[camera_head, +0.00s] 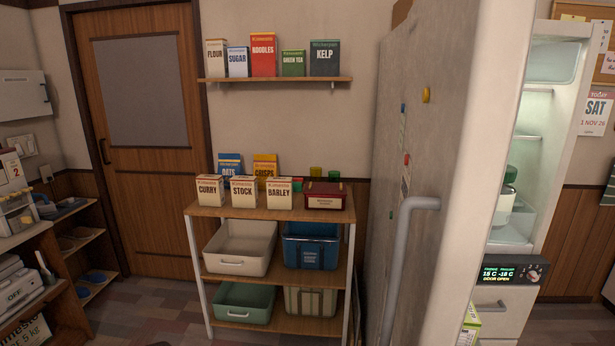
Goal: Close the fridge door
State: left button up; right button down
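The fridge door (440,140) stands wide open and fills the right middle of the head view. I see its grey outer face with a long grey handle (400,245) and several magnets. Its thick pale edge faces me. The lit fridge interior (515,205) shows to the right of the door, with a shelf and containers inside. A display (497,274) on the fridge reads "DOOR OPEN". Neither of my grippers shows in this view.
A shelf rack (270,210) with boxes and bins stands left of the door. A wall shelf (275,79) holds several packets. A brown door (145,140) is at the back left. A cluttered counter (25,235) is at the left edge. Some floor (145,305) is clear.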

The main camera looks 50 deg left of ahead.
aim_at(466, 62)
jog(key=u, duration=1)
jog(key=i, duration=0.5)
jog(key=z, duration=1.45)
jog(key=k, duration=0.95)
jog(key=u, duration=1.2)
